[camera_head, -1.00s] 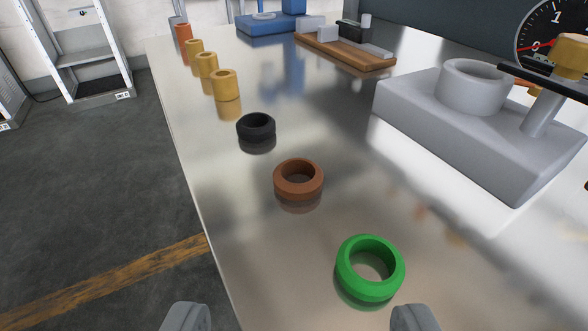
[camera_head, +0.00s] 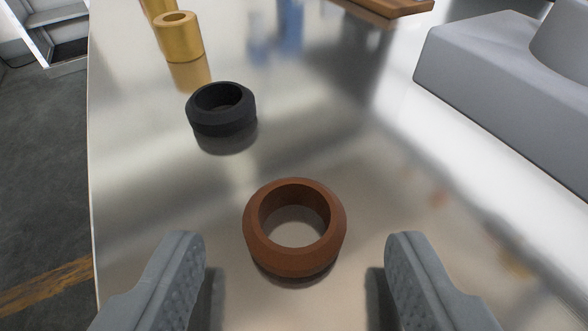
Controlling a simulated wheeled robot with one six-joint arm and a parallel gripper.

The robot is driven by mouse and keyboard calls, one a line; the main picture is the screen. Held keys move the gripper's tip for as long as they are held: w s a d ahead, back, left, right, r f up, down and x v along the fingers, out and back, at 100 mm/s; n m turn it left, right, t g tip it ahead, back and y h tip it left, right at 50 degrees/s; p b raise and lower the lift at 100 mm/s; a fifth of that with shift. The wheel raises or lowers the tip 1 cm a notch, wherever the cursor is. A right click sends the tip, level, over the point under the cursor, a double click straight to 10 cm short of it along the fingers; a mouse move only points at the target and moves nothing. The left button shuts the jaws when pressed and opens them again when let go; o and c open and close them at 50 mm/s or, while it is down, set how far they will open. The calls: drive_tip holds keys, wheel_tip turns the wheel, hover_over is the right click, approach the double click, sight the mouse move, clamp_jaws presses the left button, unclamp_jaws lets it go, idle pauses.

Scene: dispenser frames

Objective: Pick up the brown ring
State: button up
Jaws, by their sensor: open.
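The brown ring (camera_head: 295,260) lies flat on the shiny metal table, near the middle of the view, with its hole facing up. My gripper (camera_head: 296,255) is open, with one grey finger to the left of the ring and one to the right. There is a gap between each finger and the ring, and nothing is held. The fingertips appear about level with the ring in the picture; the exact height above the table is hard to tell.
A black ring (camera_head: 221,112) lies beyond the brown ring to the left. Brass cylinders (camera_head: 179,38) stand farther back. A grey block fixture (camera_head: 500,75) stands at the right, and a wooden board (camera_head: 385,8) at the back. The table's left edge drops to the floor.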

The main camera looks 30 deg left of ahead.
drive_tip(key=shift+w+a+f, duration=0.1)
drive_tip(key=shift+w, duration=0.15)
drive_tip(key=c, duration=1)
drive_tip(key=shift+c, duration=0.2)
